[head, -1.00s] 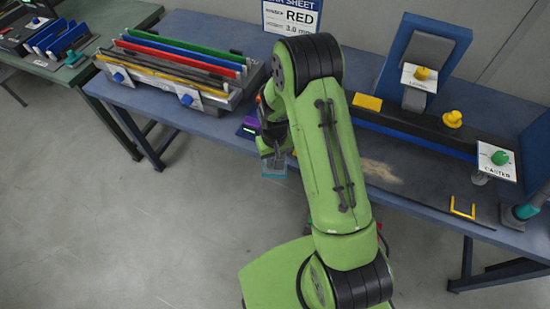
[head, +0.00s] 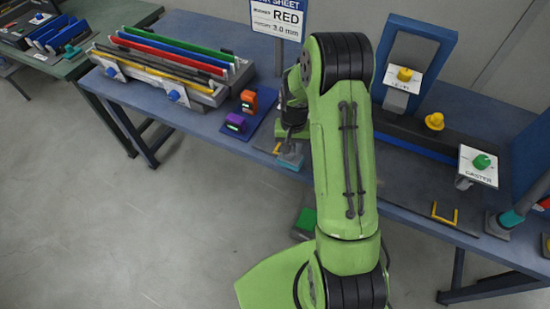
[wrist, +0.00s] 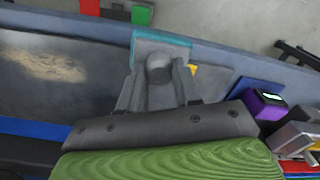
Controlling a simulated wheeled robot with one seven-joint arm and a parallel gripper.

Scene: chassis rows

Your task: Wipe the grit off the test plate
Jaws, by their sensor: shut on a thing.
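The test plate is a long dark grey sheet along the front of the blue bench; it shows in the head view (head: 405,190) and wrist view (wrist: 105,85). A pale tan patch of grit (wrist: 45,66) lies on it at the left of the wrist view; my arm hides it in the head view. My gripper (wrist: 157,88) is shut on the round grey post of a wiper with a teal-edged head (wrist: 160,40). The wiper also shows in the head view (head: 290,158), near the plate's left end. I cannot tell whether it touches the plate.
Purple (head: 235,122) and orange (head: 248,100) blocks sit on a blue mat to the left. A slotted rack (head: 165,80) of coloured strips is farther left. A CASTER-labelled card (head: 478,166) stands right.

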